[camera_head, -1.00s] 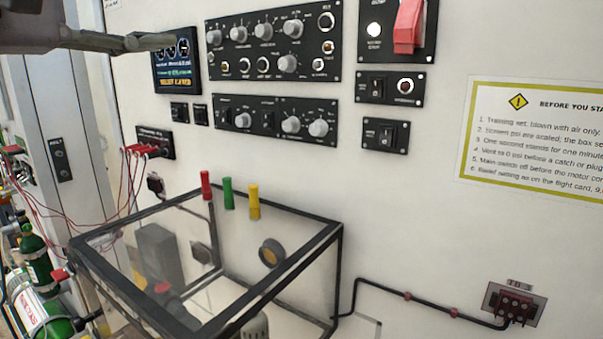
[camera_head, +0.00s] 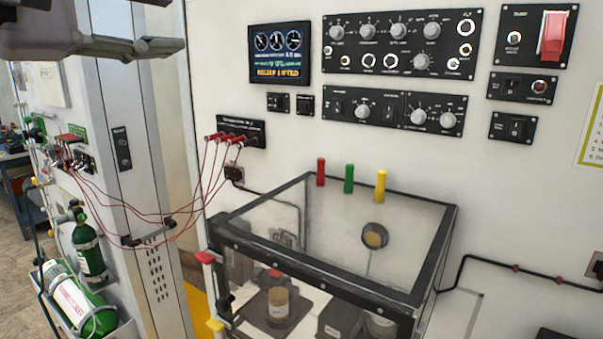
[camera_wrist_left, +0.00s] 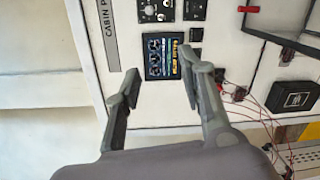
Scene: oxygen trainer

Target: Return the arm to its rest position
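My left gripper (camera_head: 165,46) comes in at the top left of the head view, raised in front of the white panel wall. In the left wrist view its two fingers (camera_wrist_left: 157,90) stand apart with nothing between them, so it is open and empty. Behind the fingers is the dark display screen (camera_wrist_left: 165,56), which also shows in the head view (camera_head: 279,54). The gripper looks clear of the panel, though the exact gap is hard to tell. My right gripper is not in view.
A clear box with a black frame (camera_head: 330,262) stands below the panel. Red wires (camera_head: 205,165) run from a jack strip (camera_head: 241,132) to the left column. A red switch cover (camera_head: 553,36) is at the upper right.

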